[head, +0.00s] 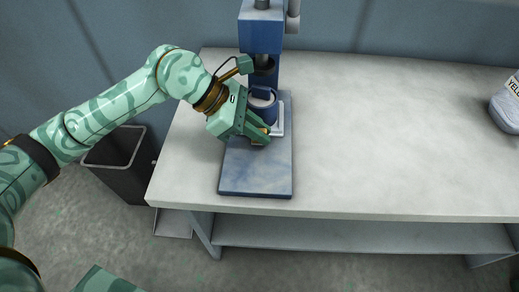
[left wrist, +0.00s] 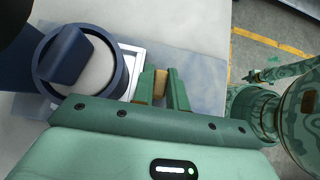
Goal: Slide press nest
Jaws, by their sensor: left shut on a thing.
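The press nest is a pale square plate (head: 280,130) with a dark blue ring (head: 266,105) on it. It sits on the blue press base (head: 256,175), below the press head. In the left wrist view the ring (left wrist: 38,68) and the plate's pale edge (left wrist: 139,57) show at the left. My left gripper (head: 264,138) is low at the nest's front side. Its fingers (left wrist: 162,88) are shut on a small tan handle (left wrist: 160,80) beside the plate. The handle's join to the nest is hidden. My right gripper is not in view.
The blue press column (head: 261,35) rises at the back of the pale table (head: 390,130). A dark bin (head: 118,160) stands on the floor at left. The table's middle is clear.

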